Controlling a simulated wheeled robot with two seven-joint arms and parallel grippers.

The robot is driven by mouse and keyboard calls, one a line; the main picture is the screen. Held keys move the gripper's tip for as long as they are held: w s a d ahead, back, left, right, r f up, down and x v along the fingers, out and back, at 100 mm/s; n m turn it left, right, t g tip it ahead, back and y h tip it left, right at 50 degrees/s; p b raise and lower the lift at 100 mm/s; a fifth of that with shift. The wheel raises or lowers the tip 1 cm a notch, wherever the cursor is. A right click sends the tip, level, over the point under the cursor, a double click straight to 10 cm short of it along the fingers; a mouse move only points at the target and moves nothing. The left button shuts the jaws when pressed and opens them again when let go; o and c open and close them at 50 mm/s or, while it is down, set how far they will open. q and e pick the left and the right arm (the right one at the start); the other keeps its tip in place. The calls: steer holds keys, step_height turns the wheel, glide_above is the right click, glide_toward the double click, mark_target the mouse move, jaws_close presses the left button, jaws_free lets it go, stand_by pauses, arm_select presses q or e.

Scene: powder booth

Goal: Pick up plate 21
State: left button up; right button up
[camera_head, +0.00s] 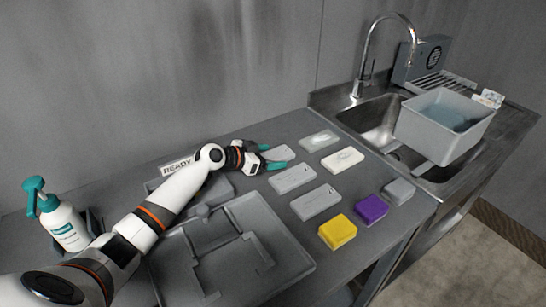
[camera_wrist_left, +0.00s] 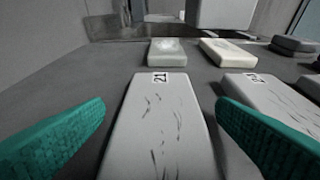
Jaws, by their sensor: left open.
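Plate 21 (camera_wrist_left: 158,125) is a light grey slab with dark scratches and a "21" label at its far end. It lies flat on the table in the left wrist view. In the head view, the plate (camera_head: 282,153) is partly hidden by my left gripper (camera_head: 276,157). That gripper is open, and its teal fingers (camera_wrist_left: 160,130) stand on either side of the plate, with a gap visible on each side. My right gripper is in neither view.
Similar grey plates (camera_head: 292,179) lie close beside, one near the right finger. Pale blocks (camera_head: 344,160), a yellow block (camera_head: 337,231) and a purple block (camera_head: 371,209) sit further right. A grey tray (camera_head: 290,262), pump bottle (camera_head: 66,226) and sink with a grey bin (camera_head: 418,128) surround them.

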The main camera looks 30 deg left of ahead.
mark_target(269, 157)
arm_select(q)
steer(key=c, duration=1.4)
steer(key=shift+o, duration=0.2)
steer(key=shift+r, duration=0.1)
step_height(269, 157, up, 10)
steer(key=shift+b, duration=0.45)
